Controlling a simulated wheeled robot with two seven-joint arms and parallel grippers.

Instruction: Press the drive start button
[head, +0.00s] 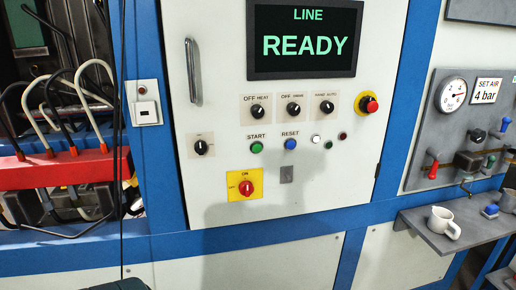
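The green button labelled START (256,147) is on the white cabinet door (220,90), below a row of black selector knobs. The middle knob (294,109) has the label OFF DRIVE above it. The blue button labelled RESET (290,144) is to the right of the green one. The dark display (304,66) above reads LINE READY in green. Neither of my grippers shows in the head view, and nothing covers the buttons. A soft shadow falls on the door below them.
A red emergency-stop button (370,105) on yellow is at the door's right. A yellow plate with a red rotary switch (246,187) is below START. A door handle (193,71) is at the left.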

